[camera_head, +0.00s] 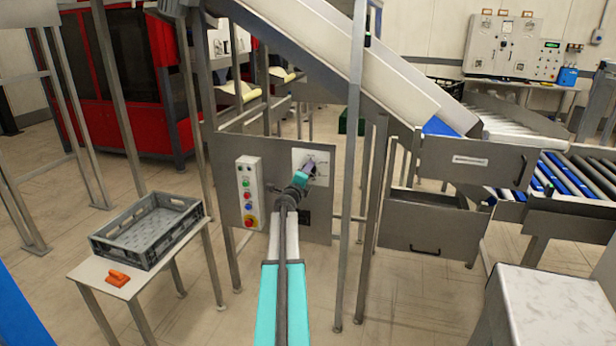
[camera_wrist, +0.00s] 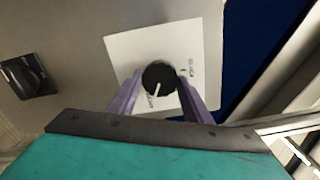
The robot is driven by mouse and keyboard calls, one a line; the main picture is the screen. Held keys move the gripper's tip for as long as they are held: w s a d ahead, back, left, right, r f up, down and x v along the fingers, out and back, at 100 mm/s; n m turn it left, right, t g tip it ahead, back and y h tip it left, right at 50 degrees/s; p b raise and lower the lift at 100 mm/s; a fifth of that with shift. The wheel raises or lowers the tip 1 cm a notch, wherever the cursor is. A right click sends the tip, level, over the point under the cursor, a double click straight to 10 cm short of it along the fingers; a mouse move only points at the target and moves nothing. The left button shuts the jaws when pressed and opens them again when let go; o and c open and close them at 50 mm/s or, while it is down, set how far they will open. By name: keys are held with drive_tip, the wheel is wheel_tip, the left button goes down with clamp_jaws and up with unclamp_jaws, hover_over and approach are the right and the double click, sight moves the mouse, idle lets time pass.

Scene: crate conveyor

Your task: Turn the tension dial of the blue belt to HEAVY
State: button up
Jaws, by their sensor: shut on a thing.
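The tension dial (camera_wrist: 159,78) is a round black knob with a white pointer line, on a white plate (camera_wrist: 130,46) fixed to a grey panel. In the wrist view the pointer slants towards small lettering at the plate's lower edge. More lettering is at the right; neither label is readable. My gripper (camera_wrist: 158,84) has its purple fingers on either side of the dial and is shut on it. In the head view my gripper (camera_head: 308,168) reaches the white plate (camera_head: 322,160) on the panel and hides the dial.
A button box (camera_head: 249,192) is left of the plate on the same panel (camera_head: 226,165). Another black knob (camera_wrist: 32,76) shows in the wrist view. A steel post (camera_head: 350,200) stands close right of my arm. A grey crate (camera_head: 150,232) and orange object (camera_head: 118,278) rest on a side table.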

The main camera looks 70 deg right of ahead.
drive_tip(key=shift+s+f+m, duration=0.1)
drive_tip(key=shift+f+m, duration=0.15)
drive_tip(key=shift+m, duration=0.05)
drive_tip(key=o, duration=1)
drive_tip(key=shift+o, duration=0.3)
drive_tip(key=shift+r, duration=0.1)
drive_tip(key=shift+a+r, duration=0.1)
drive_tip(key=a+b, duration=0.1)
drive_tip(key=a, duration=1.2)
drive_tip(key=shift+s+a, duration=0.35)
drive_tip(key=shift+s, duration=0.1)
